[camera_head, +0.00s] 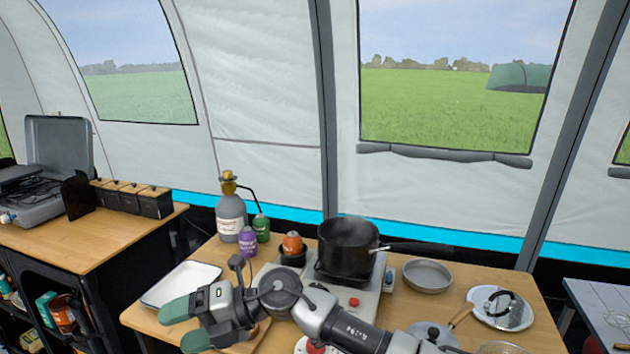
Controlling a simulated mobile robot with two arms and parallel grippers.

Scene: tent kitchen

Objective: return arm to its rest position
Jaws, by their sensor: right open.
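My right arm reaches in from the bottom right across the front of the wooden table (130,318). My right gripper (176,326), with green fingertips, points left over the table's front left part. Its fingers are apart and nothing shows between them. It is in front of a white tray (181,284) and hides part of it. The arm also hides part of a stove (366,305) with a black pot (346,246) on it. My left gripper is not in view.
A grey gas cylinder (231,218), a purple can (247,242) and a green can (261,228) stand at the back left. A grey pan (428,275) and a lid on a white plate (518,318) are at the right. A second wooden table (100,238) stands at the left.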

